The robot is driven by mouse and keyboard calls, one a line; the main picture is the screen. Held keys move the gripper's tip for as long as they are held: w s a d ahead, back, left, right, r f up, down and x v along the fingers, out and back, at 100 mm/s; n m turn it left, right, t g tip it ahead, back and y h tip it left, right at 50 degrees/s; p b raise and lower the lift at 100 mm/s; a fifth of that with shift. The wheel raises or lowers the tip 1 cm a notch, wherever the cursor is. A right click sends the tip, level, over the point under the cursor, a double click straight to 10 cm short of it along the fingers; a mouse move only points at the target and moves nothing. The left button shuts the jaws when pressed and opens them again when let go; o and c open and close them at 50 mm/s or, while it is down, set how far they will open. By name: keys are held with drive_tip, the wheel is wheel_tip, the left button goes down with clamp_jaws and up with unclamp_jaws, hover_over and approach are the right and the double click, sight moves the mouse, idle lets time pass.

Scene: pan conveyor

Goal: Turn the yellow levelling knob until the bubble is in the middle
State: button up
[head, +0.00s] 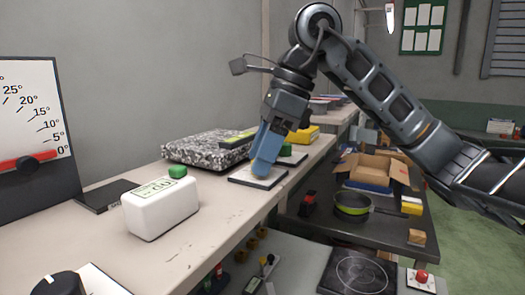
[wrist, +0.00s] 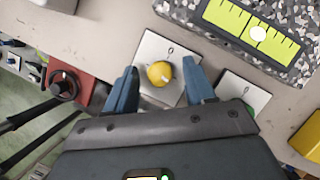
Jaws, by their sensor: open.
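The yellow knob (wrist: 160,73) with a pale pointer mark sits on a white plate (wrist: 148,50) marked 0. My gripper (wrist: 162,67) is open, with one blue finger on each side of the knob and gaps visible in the wrist view. In the head view my gripper (head: 264,158) is low over the plate (head: 247,180), and its fingers hide most of the knob. A yellow-green level vial (wrist: 228,16) with tick marks lies on a speckled slab (wrist: 185,10). Its white bubble (wrist: 258,33) is near the vial's middle, seemingly slightly right; the exact offset is unclear.
A green knob (wrist: 249,108) on another white plate (wrist: 240,90) is close to the right finger. A red base with a dark knob (wrist: 63,84) is at left. In the head view, a white box with a green button (head: 162,207) stands on the bench in front.

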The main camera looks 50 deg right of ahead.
clamp_jaws()
drive_tip(key=n+b, duration=0.1)
drive_tip(key=b, duration=0.1)
drive_tip(key=shift+f+b, duration=0.3)
drive_tip(key=shift+b, duration=0.05)
drive_tip(key=shift+w+d+r+n+g+y+b, duration=0.1)
drive_tip(key=shift+n+g+y+b, duration=0.25)
drive_tip(key=shift+n+b, duration=0.45)
drive_tip(key=shift+r+n, duration=0.2)
drive_tip(key=shift+n, duration=0.1)
unclamp_jaws()
drive_tip(key=shift+r, duration=0.15)
